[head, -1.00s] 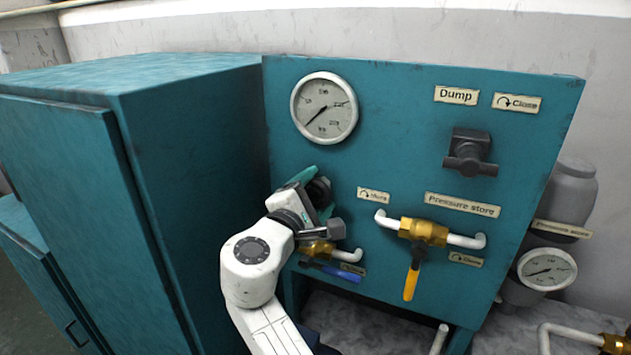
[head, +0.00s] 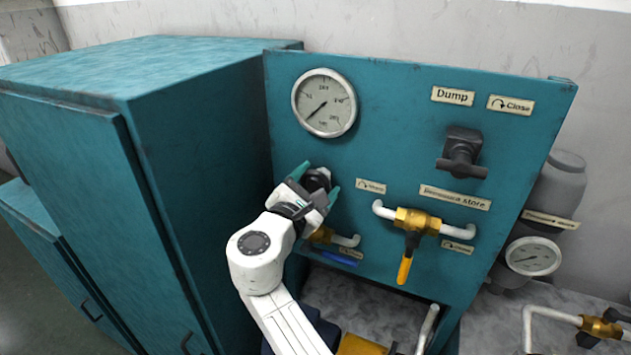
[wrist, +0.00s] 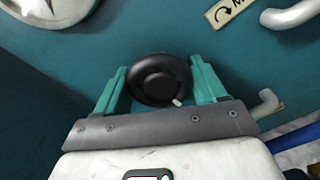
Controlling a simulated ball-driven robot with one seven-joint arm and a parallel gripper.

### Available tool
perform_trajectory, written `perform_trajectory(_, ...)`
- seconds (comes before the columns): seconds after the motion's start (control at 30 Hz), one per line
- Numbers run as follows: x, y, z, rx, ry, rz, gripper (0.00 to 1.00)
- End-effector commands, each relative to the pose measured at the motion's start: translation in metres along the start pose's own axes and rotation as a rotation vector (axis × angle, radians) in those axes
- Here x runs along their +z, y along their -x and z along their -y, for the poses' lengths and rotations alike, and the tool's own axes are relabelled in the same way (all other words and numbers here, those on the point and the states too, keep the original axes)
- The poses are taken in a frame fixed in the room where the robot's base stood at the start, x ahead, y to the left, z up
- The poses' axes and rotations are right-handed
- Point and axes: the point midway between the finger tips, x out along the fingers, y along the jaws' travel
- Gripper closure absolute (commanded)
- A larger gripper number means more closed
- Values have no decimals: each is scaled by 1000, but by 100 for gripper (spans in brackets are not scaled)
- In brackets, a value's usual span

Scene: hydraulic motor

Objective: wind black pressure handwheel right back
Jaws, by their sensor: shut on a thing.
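The black pressure handwheel (head: 317,180) is on the teal panel (head: 395,120), below the large gauge (head: 324,103). In the wrist view the round black handwheel (wrist: 160,79) sits between the two teal fingers, with a small pale knob at its lower right. My gripper (head: 319,181) is at the wheel, one finger on each side, shut on its rim. In the wrist view my gripper (wrist: 160,85) covers little of the wheel's face. The gauge needle points to the lower left.
Right of the wheel are a "More" label (head: 371,186), a brass valve with yellow handle (head: 405,268) and a black dump valve (head: 462,152). A blue-handled valve (head: 335,256) lies just below my gripper. A teal cabinet (head: 200,180) stands close on the left.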

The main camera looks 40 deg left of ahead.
Motion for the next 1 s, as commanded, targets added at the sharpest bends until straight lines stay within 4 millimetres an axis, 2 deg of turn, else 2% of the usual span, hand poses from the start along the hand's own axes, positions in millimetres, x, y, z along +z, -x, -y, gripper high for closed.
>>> perform_trajectory(0.3, 0, 0, 1, -2, 1, 1, 60)
perform_trajectory(0.33, 0, 0, 1, -2, 0, 1, 29)
perform_trajectory(0.57, 1, 0, 0, -1, 0, 1, 7)
perform_trajectory(0.87, 0, 1, 0, 0, -1, 0, 6)
perform_trajectory(1.0, -1, 12, 0, 2, -2, -1, 6)
